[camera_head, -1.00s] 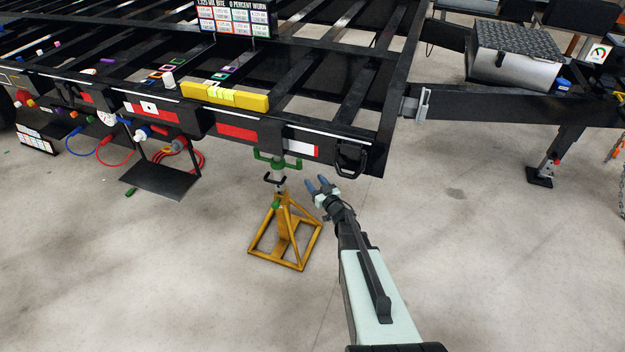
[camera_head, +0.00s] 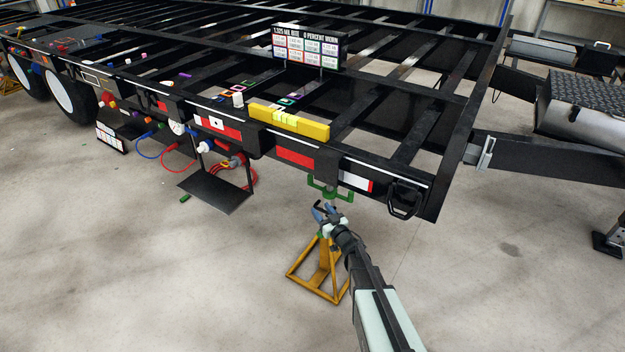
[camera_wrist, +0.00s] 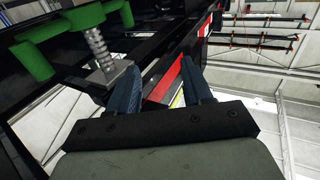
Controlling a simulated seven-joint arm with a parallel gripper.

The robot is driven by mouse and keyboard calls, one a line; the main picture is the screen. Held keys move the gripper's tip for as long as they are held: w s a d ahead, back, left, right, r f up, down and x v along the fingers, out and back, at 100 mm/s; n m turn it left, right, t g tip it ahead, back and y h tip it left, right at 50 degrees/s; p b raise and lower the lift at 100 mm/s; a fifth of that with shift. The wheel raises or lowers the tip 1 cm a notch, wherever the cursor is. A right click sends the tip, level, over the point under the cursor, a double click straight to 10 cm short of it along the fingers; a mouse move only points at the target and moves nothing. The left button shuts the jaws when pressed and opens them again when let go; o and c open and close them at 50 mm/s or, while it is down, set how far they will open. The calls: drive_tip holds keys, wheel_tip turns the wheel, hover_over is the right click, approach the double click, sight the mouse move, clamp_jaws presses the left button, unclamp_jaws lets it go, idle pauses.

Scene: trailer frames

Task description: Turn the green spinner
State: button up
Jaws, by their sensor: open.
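A yellow jack stand (camera_head: 318,278) stands on the floor under the trailer's front corner. In the wrist view the green piece (camera_wrist: 75,28) is at the upper left, above a threaded metal screw (camera_wrist: 98,50). My gripper (camera_head: 323,209) is just below the green piece in the head view and hides part of the stand. In the wrist view my gripper (camera_wrist: 160,75) is open, its two blue fingers apart with nothing held. The screw is left of the left finger, outside the jaws.
The black trailer frame (camera_head: 412,174) with red and white strips is close above my gripper. A black handle (camera_head: 405,199) hangs from its corner. A dark hanging shelf (camera_head: 216,195) with hoses is to the left.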

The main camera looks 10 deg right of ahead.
drive_tip(key=w+a+r+n+g+y, duration=0.15)
drive_tip(key=w+a, duration=0.25)
drive_tip(key=a, duration=0.6)
drive_tip(key=w+a+n+y, duration=0.25)
drive_tip(key=w+a, duration=0.25)
drive_tip(key=a, duration=0.5)
drive_tip(key=w+a+f+g+h, duration=0.15)
drive_tip(key=w+a+f, duration=0.25)
drive_tip(key=w+a, duration=0.4)
drive_tip(key=w+a+f+g+h, duration=0.1)
drive_tip(key=w+a+f+h, duration=0.25)
drive_tip(key=w+a, duration=0.4)
drive_tip(key=w+d+f+m+h, duration=0.3)
drive_tip(key=w+d+h, duration=0.1)
drive_tip(key=w+h, duration=0.1)
drive_tip(key=m+g+h, duration=1)
drive_tip(key=m+h, duration=0.7)
drive_tip(key=m, duration=0.3)
approach(310, 176)
drive_tip(key=x, duration=0.3)
drive_tip(key=f+x, duration=0.1)
drive_tip(key=x, duration=0.3)
drive_tip(key=w+x, duration=0.1)
drive_tip(key=x, duration=0.2)
drive_tip(key=shift+w+d+f, duration=0.1)
drive_tip(key=shift+d+f, duration=0.05)
drive_tip(key=shift+c, duration=0.2)
